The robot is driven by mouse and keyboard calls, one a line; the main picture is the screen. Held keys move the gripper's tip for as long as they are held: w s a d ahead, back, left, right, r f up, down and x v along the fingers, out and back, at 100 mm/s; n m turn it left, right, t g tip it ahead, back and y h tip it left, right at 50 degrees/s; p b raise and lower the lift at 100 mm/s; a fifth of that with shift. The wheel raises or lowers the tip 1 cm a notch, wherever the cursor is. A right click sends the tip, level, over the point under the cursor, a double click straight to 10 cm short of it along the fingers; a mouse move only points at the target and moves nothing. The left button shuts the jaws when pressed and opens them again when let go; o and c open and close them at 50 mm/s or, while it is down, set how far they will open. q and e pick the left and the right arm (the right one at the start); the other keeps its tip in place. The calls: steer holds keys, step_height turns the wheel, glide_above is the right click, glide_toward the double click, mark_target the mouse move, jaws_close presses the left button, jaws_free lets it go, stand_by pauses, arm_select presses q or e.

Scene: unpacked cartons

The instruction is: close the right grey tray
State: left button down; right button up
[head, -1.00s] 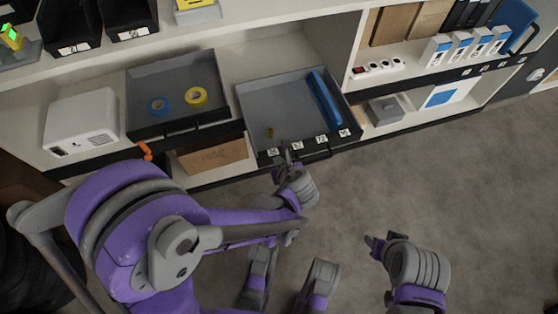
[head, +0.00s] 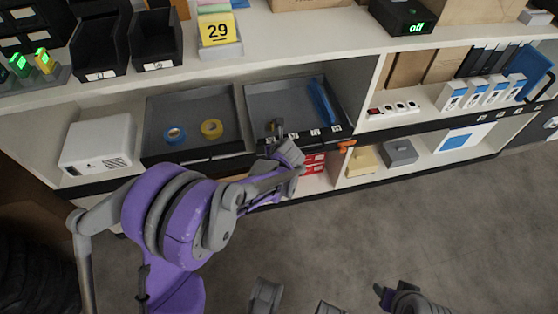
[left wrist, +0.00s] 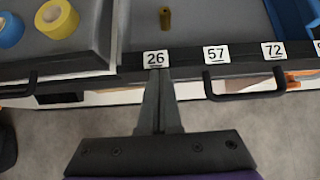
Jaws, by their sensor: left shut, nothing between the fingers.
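The right grey tray (head: 270,97) sits in the shelf bay, with its front close to level with the left tray's front. A long blue object (head: 321,101) lies inside along its right side. In the left wrist view its dark front wall (left wrist: 185,57) carries number labels and a bar handle (left wrist: 245,96). A small brownish-yellow cylinder (left wrist: 167,19) stands inside, behind label 26. My left gripper (head: 277,129) is shut and empty; its fingertips (left wrist: 160,74) are at the tray front just below label 26. Contact is likely but not certain. My right gripper (head: 382,292) is low at right, away from the tray.
The left grey tray (head: 190,100) holds blue tape (head: 174,134) and yellow tape (head: 212,128). A white box (head: 98,145) stands left of it. An orange handle (head: 346,146) shows by the right tray's front corner. The floor (head: 420,220) in front is clear.

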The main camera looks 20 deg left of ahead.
mark_target(271, 138)
arm_select(q)
steer(key=shift+w+a+r, duration=0.1)
steer(key=shift+w+a, duration=0.35)
steer(key=shift+w, duration=0.25)
steer(key=shift+w+a, duration=0.4)
steer(key=shift+w, duration=0.25)
